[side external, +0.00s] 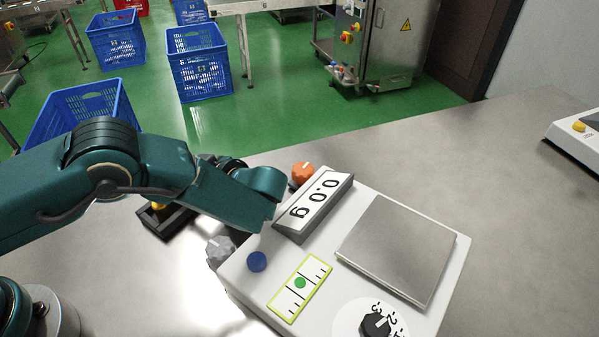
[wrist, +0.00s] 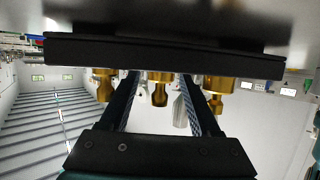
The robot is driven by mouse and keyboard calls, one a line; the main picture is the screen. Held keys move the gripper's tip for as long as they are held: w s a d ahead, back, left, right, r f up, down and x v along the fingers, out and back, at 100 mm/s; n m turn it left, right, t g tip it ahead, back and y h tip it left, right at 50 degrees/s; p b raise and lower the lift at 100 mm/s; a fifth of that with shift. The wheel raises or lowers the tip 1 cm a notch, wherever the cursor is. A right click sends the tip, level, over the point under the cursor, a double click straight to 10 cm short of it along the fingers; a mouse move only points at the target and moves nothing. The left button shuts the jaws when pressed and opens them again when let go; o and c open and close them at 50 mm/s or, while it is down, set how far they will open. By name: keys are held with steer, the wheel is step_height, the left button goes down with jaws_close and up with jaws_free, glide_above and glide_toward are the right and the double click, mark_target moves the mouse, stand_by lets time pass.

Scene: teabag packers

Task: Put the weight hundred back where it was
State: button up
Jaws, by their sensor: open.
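Several brass weights sit in a dark rack, which shows inverted in the wrist view (wrist: 160,57). One brass weight (wrist: 158,92) shows between my fingers, with a visible gap on each side. Another brass weight (wrist: 103,86) is left of the fingers and one (wrist: 215,97) is right. No marking is readable, so I cannot tell which is the hundred. My gripper (wrist: 157,80) is open, with its fingertips near the rack. In the side view, the black rack (side external: 176,226) is partly hidden by my arm, with a bit of brass (side external: 158,206) showing. My gripper's fingers are hidden there.
A white scale (side external: 345,265) stands right of the rack, with an empty steel plate (side external: 398,247) and a display (side external: 317,203) reading 0.0 g. An orange knob (side external: 302,173) and a grey knob (side external: 219,250) are beside it.

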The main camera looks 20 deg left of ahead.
steer(key=shift+v, duration=3.85)
steer(key=w+a+r+n+t, duration=0.1)
steer(key=w+a+r+t, duration=0.2)
steer(key=r, duration=0.6)
steer(key=w+a+r+n+t+h, duration=0.1)
steer(key=w+a+r, duration=0.35)
steer(key=r, duration=0.45)
steer(key=w+a+r+n+t, duration=0.1)
steer(key=w+a+r+t, duration=0.15)
steer(key=a+r, duration=0.4)
step_height(320, 180, up, 19)
steer(key=s+d+m+t+h, duration=0.2)
steer(key=m+t+h, duration=0.35)
steer(key=t, duration=0.55)
steer(key=s+d+f+m+g+h, duration=0.2)
steer(key=s+d+f+m+h, duration=0.65)
steer(key=m, duration=0.25)
steer(key=s+f+m+g, duration=0.1)
steer(key=s+f+g, duration=0.4)
steer(key=f, duration=0.6)
steer(key=s+a+f+m+g+y, duration=0.1)
steer(key=s+f+m+g, duration=0.1)
steer(key=s+f+g, duration=0.4)
steer(key=s+f, duration=0.4)
steer(key=f, duration=0.2)
steer(key=shift+s+a+f, duration=0.15)
steer(key=shift+s+a, duration=0.05)
steer(key=shift+a, duration=0.1)
steer(key=shift+m, duration=0.25)
